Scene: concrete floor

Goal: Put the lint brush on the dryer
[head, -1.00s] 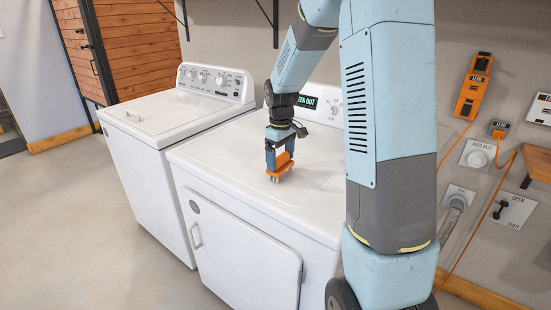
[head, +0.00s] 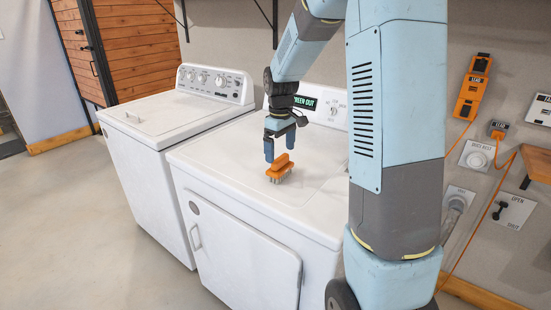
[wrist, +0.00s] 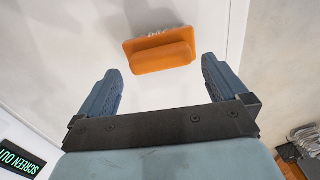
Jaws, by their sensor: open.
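The orange lint brush (head: 280,168) rests on the white top of the dryer (head: 240,194), bristles downward, toward the front edge. My gripper (head: 279,152) is open and empty, just above and behind the brush in the head view. In the wrist view, the brush (wrist: 160,52) lies beyond the two blue fingertips of my gripper (wrist: 161,72), roughly centred between them and apart from both. The dryer top (wrist: 75,50) shows white around the brush.
A white washer (head: 165,115) stands to the left of the dryer. The dryer's back panel with a green display (head: 318,103) rises behind my gripper. An orange wall device (head: 473,87) and its cable hang at right. The dryer top around the brush is clear.

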